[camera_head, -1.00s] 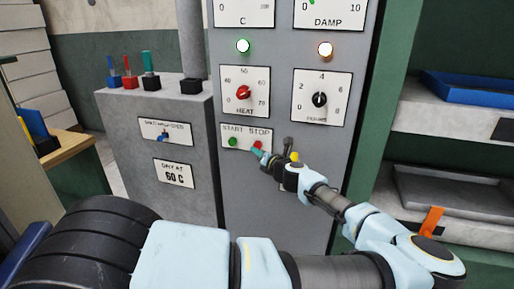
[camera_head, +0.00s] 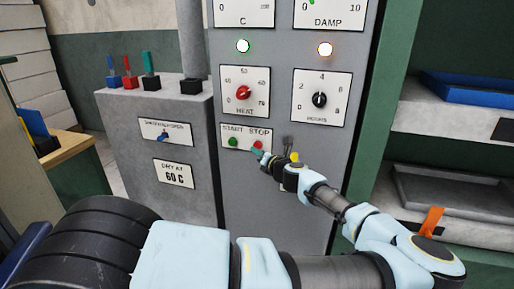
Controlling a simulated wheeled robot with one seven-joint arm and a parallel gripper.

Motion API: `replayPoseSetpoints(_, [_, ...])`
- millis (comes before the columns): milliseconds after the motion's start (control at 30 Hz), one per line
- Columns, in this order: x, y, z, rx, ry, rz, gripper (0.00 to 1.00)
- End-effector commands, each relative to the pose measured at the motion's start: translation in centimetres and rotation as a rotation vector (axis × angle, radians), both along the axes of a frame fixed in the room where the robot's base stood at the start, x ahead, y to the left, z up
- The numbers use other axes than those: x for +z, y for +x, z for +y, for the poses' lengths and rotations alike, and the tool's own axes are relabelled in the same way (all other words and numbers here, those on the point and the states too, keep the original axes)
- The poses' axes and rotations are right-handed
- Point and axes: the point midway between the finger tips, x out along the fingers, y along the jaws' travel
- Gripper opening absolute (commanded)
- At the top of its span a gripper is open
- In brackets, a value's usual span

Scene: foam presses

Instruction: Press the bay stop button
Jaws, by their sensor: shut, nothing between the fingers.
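The red stop button (camera_head: 257,145) sits under the word STOP on a white plate (camera_head: 229,131) low on the grey control panel. The green start button (camera_head: 233,142) is to its left on the same plate. My gripper (camera_head: 262,154) is shut, with nothing held, and its tip is at the lower edge of the red button. I cannot tell whether the tip touches the button. The gripper covers the lower right part of the plate.
Above are the red heat knob (camera_head: 243,93), the black hours knob (camera_head: 320,99) and two lit lamps. A grey cabinet (camera_head: 150,108) with coloured levers stands to the left. Shelves with a blue tray (camera_head: 470,88) and a grey tray (camera_head: 450,192) stand to the right.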

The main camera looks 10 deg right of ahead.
Motion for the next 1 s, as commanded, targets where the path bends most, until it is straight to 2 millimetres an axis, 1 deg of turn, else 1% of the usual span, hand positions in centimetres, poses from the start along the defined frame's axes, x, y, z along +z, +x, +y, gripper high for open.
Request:
replayPoseSetpoints(567, [0.00, 0.01, 0.00, 0.000, 0.000, 0.000, 0.00])
replayPoseSetpoints(1000, [0.03, 0.74, -0.42, 0.000, -0.001, 0.000, 0.00])
